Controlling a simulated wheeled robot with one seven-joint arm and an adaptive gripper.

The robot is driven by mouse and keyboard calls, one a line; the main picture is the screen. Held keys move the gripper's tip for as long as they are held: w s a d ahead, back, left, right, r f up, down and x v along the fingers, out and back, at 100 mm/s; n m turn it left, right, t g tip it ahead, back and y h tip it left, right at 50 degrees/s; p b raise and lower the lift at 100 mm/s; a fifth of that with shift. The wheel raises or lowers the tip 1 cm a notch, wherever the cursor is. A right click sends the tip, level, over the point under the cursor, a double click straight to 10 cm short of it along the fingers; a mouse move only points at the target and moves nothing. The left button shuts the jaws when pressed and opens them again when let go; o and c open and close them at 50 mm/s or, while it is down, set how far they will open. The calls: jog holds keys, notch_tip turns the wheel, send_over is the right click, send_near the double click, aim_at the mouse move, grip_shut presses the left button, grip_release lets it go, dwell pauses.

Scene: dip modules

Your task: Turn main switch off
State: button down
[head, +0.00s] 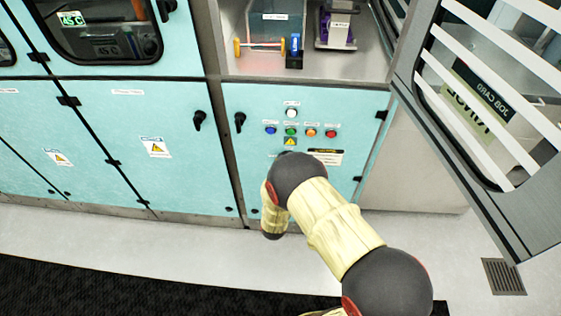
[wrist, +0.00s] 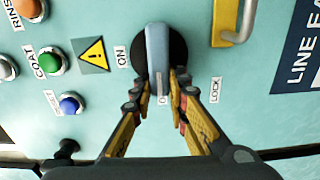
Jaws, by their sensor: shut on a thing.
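The main switch (wrist: 157,48) shows in the wrist view as a grey-blue bar handle on a round black base, set in a light blue panel. The label ON lies to its left and LOCK to its right. A third label under the handle's lower end is mostly covered; only an O shows clearly. The handle stands nearly upright in the picture, its lower end at that third label. My gripper (wrist: 161,82) is shut on the handle's lower part, one finger on each side. In the head view my arm hides the switch and the gripper.
Coloured push buttons (head: 291,131) and a yellow warning sign (wrist: 93,53) sit near the switch. A yellow-based grab handle (wrist: 222,38) is close to its right. An open slatted door (head: 480,110) stands at the right in the head view. The floor in front is clear.

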jog(key=shift+f+n, duration=0.15)
jog(key=shift+n, duration=0.15)
jog(key=c, duration=1.8)
grip_release()
jog(key=shift+o, duration=0.4)
jog(key=s, duration=1.2)
jog(key=shift+a, duration=0.2)
